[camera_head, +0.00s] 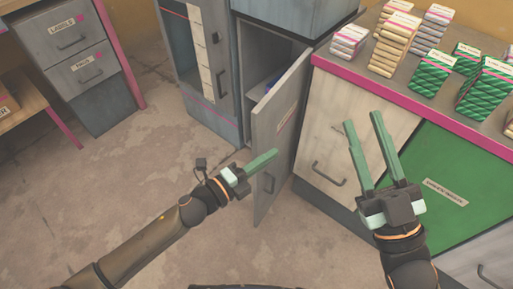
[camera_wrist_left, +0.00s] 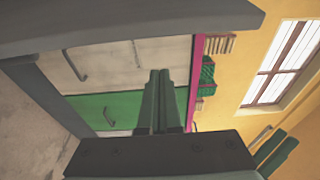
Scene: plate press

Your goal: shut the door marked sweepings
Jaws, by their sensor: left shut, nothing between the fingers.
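A grey door (camera_head: 284,125) stands open on the low grey cabinet in the middle of the head view. Its pale label is too small to read. The cabinet's dark inside (camera_head: 255,62) shows behind it, with something blue partly hidden. My left gripper (camera_head: 275,154) is shut and empty, its fingers in front of the door's lower part; I cannot tell if they touch it. Its closed fingers also show in the left wrist view (camera_wrist_left: 159,75). My right gripper (camera_head: 363,120) is open and empty, in front of the counter to the right.
A pink-edged counter (camera_head: 420,104) carries several white, tan and green stacks. Below it are a pale door (camera_head: 352,130) and a green panel (camera_head: 450,185). A tall cabinet (camera_head: 205,60) stands left of the open door. Drawers (camera_head: 75,45) stand further left, with clear floor between.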

